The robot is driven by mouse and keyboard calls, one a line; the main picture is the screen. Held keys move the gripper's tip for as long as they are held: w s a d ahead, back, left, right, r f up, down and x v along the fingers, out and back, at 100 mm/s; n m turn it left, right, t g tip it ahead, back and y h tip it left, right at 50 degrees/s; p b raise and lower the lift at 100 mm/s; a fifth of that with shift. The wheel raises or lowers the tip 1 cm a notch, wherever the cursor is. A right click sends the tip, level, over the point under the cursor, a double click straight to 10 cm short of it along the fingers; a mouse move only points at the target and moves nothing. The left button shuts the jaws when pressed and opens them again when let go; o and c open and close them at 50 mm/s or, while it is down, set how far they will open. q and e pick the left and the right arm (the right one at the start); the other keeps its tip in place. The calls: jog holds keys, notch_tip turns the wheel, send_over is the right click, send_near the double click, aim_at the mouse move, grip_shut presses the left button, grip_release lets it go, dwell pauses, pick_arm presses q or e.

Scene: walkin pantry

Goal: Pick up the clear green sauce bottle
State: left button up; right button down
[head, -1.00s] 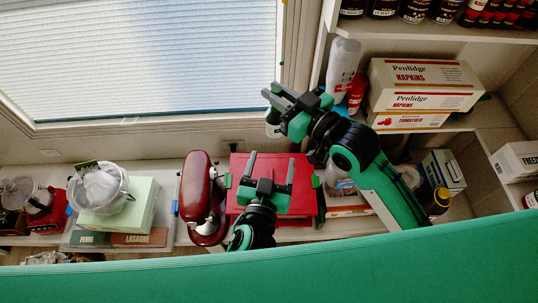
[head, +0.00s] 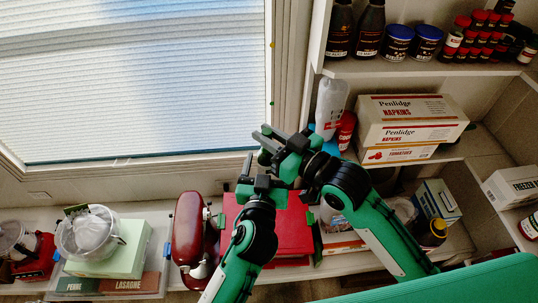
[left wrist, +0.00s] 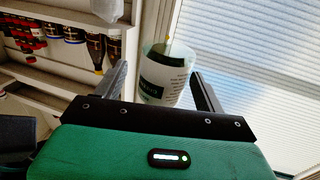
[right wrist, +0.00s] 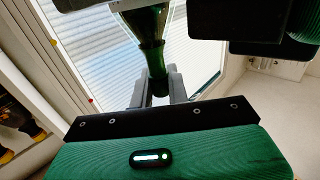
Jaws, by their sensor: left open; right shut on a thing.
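The clear green bottle's dark green neck (right wrist: 152,55) is between the fingers of my right gripper (right wrist: 157,82), which is shut on it. In the left wrist view, a clear container with a white and dark green label (left wrist: 165,80), apparently the same bottle's body, shows between the spread fingers of my left gripper (left wrist: 160,82). My left gripper is open; I cannot tell if it touches the bottle. In the head view, my right gripper (head: 265,138) is just above my left gripper (head: 259,172), in front of the window. The bottle is mostly hidden there by the grippers.
A red box (head: 290,230) and a dark red mixer (head: 188,225) stand on the counter below the grippers. Napkin boxes (head: 405,120), a white bottle (head: 330,105) and a red bottle (head: 345,130) stand on the shelf to the right.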

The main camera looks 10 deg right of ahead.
pick_arm(q)
jog(key=shift+x, duration=1.25)
jog(key=c, duration=1)
jog(key=shift+c, duration=1.1)
pick_arm(e)
jog(key=c, duration=1.7)
grip_release()
jog(key=o, duration=0.4)
jog(key=shift+s, duration=0.1)
